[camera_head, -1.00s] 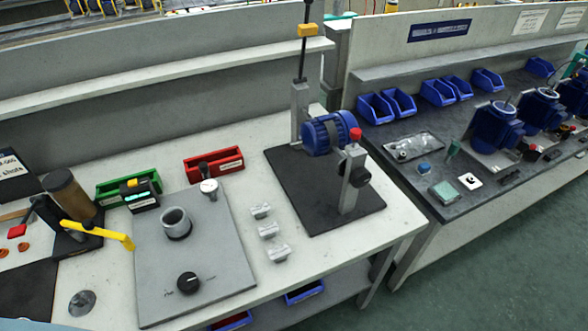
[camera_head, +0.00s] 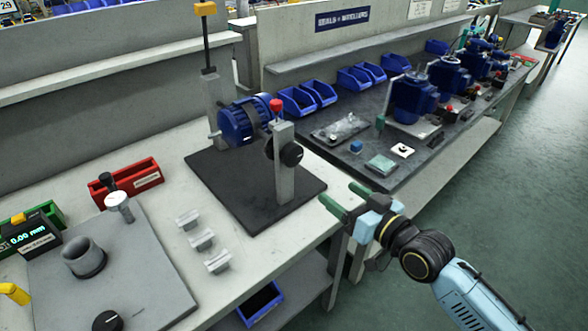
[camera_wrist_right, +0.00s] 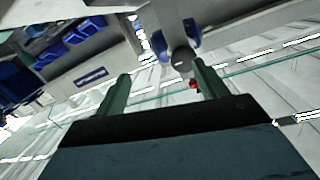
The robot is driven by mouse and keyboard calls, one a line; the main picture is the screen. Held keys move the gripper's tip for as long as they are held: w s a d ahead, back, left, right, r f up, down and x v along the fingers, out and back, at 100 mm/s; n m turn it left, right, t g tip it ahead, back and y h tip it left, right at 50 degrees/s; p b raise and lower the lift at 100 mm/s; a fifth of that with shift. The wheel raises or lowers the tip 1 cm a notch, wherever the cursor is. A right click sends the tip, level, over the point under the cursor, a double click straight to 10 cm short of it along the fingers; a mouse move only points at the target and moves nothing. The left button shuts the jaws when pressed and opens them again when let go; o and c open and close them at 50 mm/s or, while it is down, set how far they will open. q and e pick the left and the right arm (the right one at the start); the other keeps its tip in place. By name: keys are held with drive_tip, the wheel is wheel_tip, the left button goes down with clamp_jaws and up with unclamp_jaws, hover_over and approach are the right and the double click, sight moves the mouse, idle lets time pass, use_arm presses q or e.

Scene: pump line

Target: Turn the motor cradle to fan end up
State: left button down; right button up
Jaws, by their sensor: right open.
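The motor cradle stands on a black base plate (camera_head: 222,196) on the bench. Its blue motor (camera_head: 243,121) lies roughly level between a rear grey post (camera_head: 217,105) and a front grey post (camera_head: 284,180). The front post carries a red knob (camera_head: 276,104) on top and a black round knob (camera_head: 291,154) on its side. My right gripper (camera_head: 341,203) has green fingers, open and empty, in front and to the right of the base plate, apart from the cradle. In the right wrist view its fingers (camera_wrist_right: 160,85) stand apart.
A grey plate (camera_head: 120,270) with a ring and gauge lies left of the cradle. Several small metal blocks (camera_head: 202,239) sit between them. A red bin (camera_head: 126,180) stands behind. A second bench (camera_head: 395,172) with blue motors and bins is at the right. The floor beside my right arm is clear.

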sight(296, 157)
wheel_tip(296, 157, up, 4)
drive_tip(key=a+n+y, duration=0.1)
drive_tip(key=a+y, duration=0.1)
drive_tip(key=b+x, duration=0.2)
drive_tip(key=x, duration=0.9)
drive_tip(key=shift+a, duration=0.2)
drive_tip(key=shift+w+a, duration=0.25)
drive_tip(key=shift+w, duration=0.15)
use_arm(q)
drive_tip(key=shift+w+a+f, duration=0.1)
drive_tip(key=shift+a+f, duration=0.95)
drive_tip(key=shift+f, duration=0.1)
